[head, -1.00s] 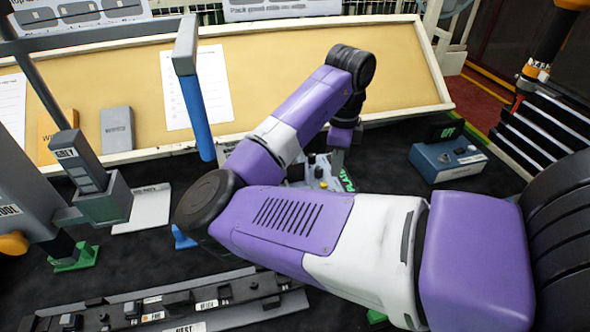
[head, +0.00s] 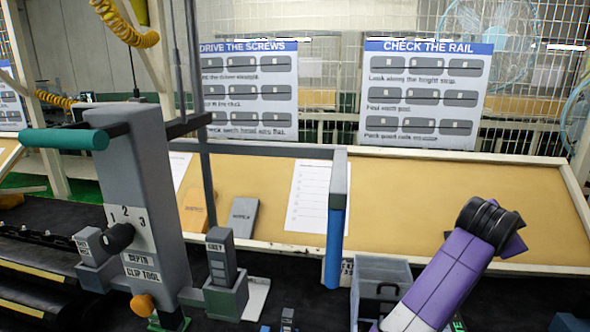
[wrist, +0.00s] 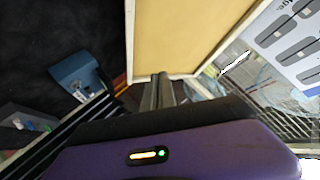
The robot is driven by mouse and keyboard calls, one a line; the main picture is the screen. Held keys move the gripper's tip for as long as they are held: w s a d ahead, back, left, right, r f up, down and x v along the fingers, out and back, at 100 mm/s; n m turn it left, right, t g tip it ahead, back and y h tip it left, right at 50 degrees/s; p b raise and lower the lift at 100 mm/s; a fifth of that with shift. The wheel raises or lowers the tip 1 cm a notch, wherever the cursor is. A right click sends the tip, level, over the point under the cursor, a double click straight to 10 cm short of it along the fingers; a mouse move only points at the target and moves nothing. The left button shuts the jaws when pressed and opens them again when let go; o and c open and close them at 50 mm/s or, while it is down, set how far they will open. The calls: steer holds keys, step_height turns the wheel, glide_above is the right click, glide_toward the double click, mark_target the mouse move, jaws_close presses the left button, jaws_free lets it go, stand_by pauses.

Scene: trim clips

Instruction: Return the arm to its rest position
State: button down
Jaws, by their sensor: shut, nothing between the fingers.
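My purple and white arm (head: 452,270) shows at the lower right of the head view, with its black joint at the top. My gripper is out of sight there. In the wrist view my gripper (wrist: 156,90) shows as two dark fingers close together, shut and empty, with the purple wrist housing below them. The fingers appear in front of the tan board's edge; I cannot tell whether they are clear of it by much.
The grey clip tool (head: 140,190) stands at the left. A grey bin (head: 382,275) stands beside my arm. The tilted tan board (head: 430,200) runs behind. A blue box (wrist: 78,76) shows in the wrist view.

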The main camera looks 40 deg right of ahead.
steer(key=w+a+r+n+t+h, duration=0.6)
steer(key=w+a+r+n+t, duration=0.25)
steer(key=n, duration=0.25)
steer(key=w+a+f+n+t+y, duration=0.35)
steer(key=a+n+t, duration=0.2)
steer(key=a, duration=0.35)
steer(key=w+a+f+n+t+y, duration=0.2)
steer(key=a+f+n+t+y, duration=0.15)
steer(key=a+n+t, duration=0.35)
steer(key=s+a+f+n+y+b, duration=0.1)
steer(key=s+a+f+n+y, duration=0.25)
steer(key=a, duration=0.55)
steer(key=s+a+f+n+y, duration=0.1)
steer(key=s+a+f+y, duration=0.2)
steer(key=a+f+y, duration=0.4)
steer(key=s+a+f+m+g, duration=0.1)
steer(key=s+a+f+g, duration=0.2)
steer(key=s, duration=0.6)
steer(key=s+a+f+g+y, duration=0.1)
steer(key=s+a+f+g, duration=0.2)
steer(key=s+a+f, duration=0.4)
steer(key=s+a, duration=0.1)
steer(key=a, duration=0.1)
steer(key=shift+s+a+m+b, duration=0.35)
steer(key=shift+s+m+b, duration=0.05)
